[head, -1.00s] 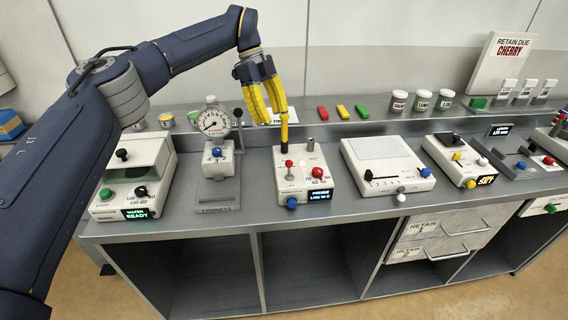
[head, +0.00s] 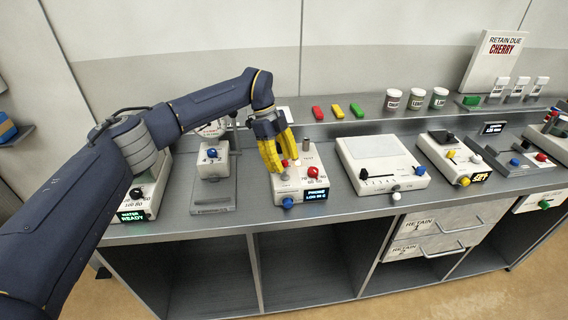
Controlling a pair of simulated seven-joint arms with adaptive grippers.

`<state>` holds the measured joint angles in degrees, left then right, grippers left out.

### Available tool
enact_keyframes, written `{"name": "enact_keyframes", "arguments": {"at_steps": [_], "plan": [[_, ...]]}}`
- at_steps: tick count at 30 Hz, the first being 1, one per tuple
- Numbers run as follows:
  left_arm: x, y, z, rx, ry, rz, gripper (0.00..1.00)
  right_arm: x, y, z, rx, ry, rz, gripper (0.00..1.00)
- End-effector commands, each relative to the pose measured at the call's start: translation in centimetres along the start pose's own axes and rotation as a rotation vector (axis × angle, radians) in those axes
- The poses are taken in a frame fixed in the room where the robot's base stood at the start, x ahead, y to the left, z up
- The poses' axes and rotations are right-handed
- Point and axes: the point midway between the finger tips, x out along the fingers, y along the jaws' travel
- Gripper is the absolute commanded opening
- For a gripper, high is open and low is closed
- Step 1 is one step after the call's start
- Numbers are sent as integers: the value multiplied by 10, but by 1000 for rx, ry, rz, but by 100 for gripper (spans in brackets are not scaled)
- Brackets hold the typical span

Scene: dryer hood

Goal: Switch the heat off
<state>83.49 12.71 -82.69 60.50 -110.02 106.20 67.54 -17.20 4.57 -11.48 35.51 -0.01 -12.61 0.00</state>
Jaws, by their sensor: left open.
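A white instrument (head: 316,158) with a lit display (head: 316,194) stands at the middle of the bench. It carries a red knob (head: 313,172), a blue knob (head: 287,202), a grey post (head: 306,144) and a small red-tipped lever (head: 285,163). I cannot read a heat label on it. My left gripper (head: 281,167), with yellow fingers, is open and pointing down at the lever. The fingers partly hide the lever and the instrument's left side; I cannot tell whether they touch it. My right gripper is not in view.
A white unit with a slider (head: 381,159) stands close on the right. A dial-gauge stand (head: 212,162) is on the left, partly behind my arm. A water unit (head: 137,196) is at far left. Several jars (head: 416,100) and coloured blocks (head: 337,111) line the back shelf.

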Motion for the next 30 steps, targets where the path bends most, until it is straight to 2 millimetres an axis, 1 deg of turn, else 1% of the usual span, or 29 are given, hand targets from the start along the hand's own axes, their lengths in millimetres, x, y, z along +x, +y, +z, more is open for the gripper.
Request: {"name": "enact_keyframes", "arguments": {"at_steps": [6, 15, 26, 27, 30], "plan": [[7, 0, 0, 1, 1, 0, 45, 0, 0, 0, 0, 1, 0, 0], [8, 0, 0, 0, 0, 0, 45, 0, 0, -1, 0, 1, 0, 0], [8, 0, 0, 0, 0, 0, 3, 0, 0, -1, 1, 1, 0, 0], [8, 0, 0, 0, 0, 0, 0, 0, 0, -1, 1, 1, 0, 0], [8, 0, 0, 0, 0, 0, 0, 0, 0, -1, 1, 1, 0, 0]]}}
